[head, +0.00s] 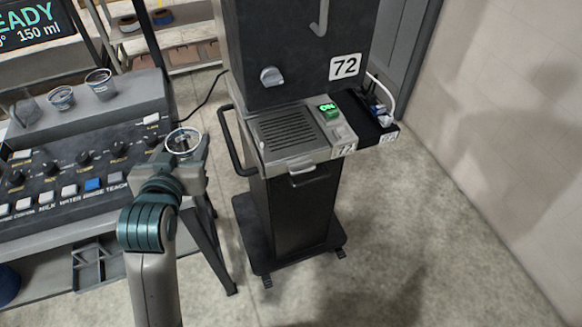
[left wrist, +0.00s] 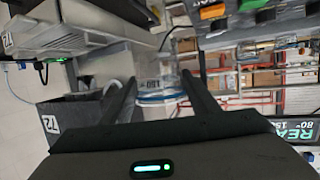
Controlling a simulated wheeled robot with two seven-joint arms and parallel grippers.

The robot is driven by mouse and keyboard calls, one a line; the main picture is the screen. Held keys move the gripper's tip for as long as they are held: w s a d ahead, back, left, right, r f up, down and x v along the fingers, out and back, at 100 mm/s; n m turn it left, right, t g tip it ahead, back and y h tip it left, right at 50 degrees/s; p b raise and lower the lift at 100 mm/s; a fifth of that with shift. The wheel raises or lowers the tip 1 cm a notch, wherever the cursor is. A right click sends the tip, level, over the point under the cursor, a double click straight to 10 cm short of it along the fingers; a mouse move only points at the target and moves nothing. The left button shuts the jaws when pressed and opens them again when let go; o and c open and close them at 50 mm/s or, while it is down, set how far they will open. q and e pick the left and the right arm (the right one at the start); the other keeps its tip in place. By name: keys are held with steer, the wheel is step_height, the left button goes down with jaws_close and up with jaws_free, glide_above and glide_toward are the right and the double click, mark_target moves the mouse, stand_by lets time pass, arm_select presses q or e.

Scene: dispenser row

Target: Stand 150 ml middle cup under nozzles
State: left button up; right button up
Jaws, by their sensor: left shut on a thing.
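My left gripper (head: 184,150) is shut on a clear cup (head: 182,141). It holds the cup above the right end of the control panel, left of the dispenser. In the left wrist view the cup (left wrist: 158,88) sits between the two fingers, with blue bands and a marking too small to read surely. A dark dispenser (head: 300,65) marked 72 stands to the right, with a grated drip tray (head: 287,132) low on its front and a lit green switch (head: 328,109). The cup is apart from this tray. My right gripper is not in view.
Two clear cups (head: 100,83) (head: 61,97) stand on the ledge behind the control panel (head: 85,165); another clear shape is left of them. A display (head: 32,24) reads 150 ml. A black handle (head: 234,140) juts from the dispenser's left side. Open floor (head: 430,200) lies right.

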arm_select(q)
steer(key=s+d+f+p, duration=0.2)
steer(key=d+p, duration=0.2)
steer(key=d, duration=0.7)
steer(key=s+d+f+p, duration=0.2)
steer(key=d+p, duration=0.2)
steer(key=d, duration=0.7)
steer(key=shift+s+h, duration=0.3)
steer(key=shift+w, duration=0.1)
